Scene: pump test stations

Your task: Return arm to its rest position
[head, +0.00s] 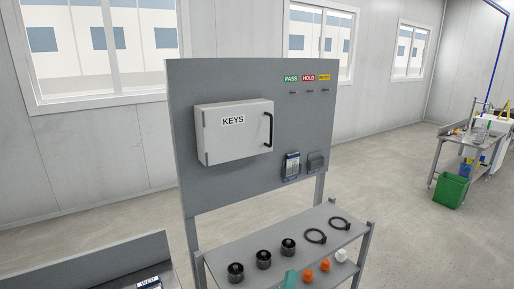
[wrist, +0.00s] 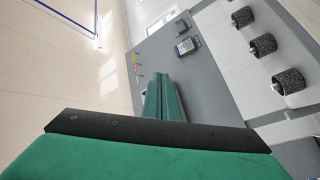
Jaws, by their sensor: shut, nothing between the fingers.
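My gripper (wrist: 165,98) shows in the wrist view as two green fingers lying together, shut and empty. The grey back panel of a station lies beyond them, tilted in that view. In the head view a teal piece that looks like my gripper's tip (head: 290,279) shows at the bottom edge, in front of the station's shelf; the rest of the arm is out of frame. I cannot tell how far the tip is from the shelf.
The grey panel (head: 225,85) carries a closed KEYS box (head: 235,135), coloured labels and two small devices. Its shelf (head: 250,250) holds black knurled parts (head: 263,259) and black rings (head: 340,223); orange and white pieces lie below. A green bin (head: 451,190) stands right. Floor between is clear.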

